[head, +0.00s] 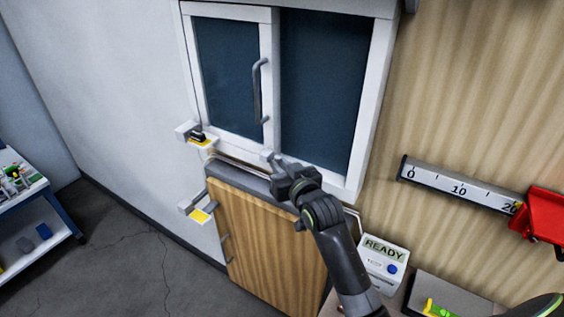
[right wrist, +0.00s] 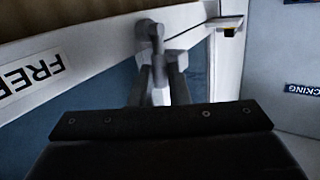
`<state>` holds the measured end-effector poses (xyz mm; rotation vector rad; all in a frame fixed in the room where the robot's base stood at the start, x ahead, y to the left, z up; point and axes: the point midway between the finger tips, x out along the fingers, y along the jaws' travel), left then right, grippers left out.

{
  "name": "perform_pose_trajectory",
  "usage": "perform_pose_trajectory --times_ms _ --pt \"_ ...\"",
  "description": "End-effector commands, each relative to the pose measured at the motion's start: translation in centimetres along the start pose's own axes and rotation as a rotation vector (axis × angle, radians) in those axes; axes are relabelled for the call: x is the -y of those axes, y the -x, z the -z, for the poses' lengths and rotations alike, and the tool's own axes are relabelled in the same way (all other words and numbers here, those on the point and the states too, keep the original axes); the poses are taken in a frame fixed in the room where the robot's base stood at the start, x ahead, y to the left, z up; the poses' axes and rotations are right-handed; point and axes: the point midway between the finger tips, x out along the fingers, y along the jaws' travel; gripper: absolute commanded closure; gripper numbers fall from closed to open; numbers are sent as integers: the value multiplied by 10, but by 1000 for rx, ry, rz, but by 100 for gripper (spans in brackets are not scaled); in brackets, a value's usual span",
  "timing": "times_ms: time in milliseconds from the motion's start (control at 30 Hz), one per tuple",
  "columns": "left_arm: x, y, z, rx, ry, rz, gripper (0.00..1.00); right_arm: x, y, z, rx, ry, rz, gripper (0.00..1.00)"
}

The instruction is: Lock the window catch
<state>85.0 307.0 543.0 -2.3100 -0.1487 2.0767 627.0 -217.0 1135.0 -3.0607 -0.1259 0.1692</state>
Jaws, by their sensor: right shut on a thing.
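The window (head: 318,90) has a white frame, two dark panes and a grey upright pull handle (head: 258,90) on its left sash. The window catch (right wrist: 150,32) is a small grey lever with a rounded end on the white frame. In the head view it is mostly hidden by my right gripper (head: 278,166) at the sill. In the right wrist view my right gripper (right wrist: 157,88) is shut on the catch's lower part. A "FREE" label (right wrist: 32,78) shows upside down to the left of the catch. My left gripper is not in view.
A wooden cabinet (head: 255,230) stands below the window. White brackets with yellow marks (head: 200,138) stick out left of it. A "READY" box (head: 384,262) is at lower right. A ruler (head: 458,187) with a red slider (head: 545,218) is on the right wall. A shelf cart (head: 40,225) stands far left.

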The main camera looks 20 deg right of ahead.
Motion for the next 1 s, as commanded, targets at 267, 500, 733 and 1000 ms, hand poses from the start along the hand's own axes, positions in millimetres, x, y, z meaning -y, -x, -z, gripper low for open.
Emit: perform_pose_trajectory --times_ms 267,500,733,1000 --pt "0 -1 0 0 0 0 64 0 0 0 -3 0 0 74" --pt "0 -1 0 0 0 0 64 0 0 0 -3 -1 0 63" --pt "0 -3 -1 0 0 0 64 0 4 -1 -3 -1 0 63" --pt "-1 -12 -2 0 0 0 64 0 39 -3 -4 -2 0 63"
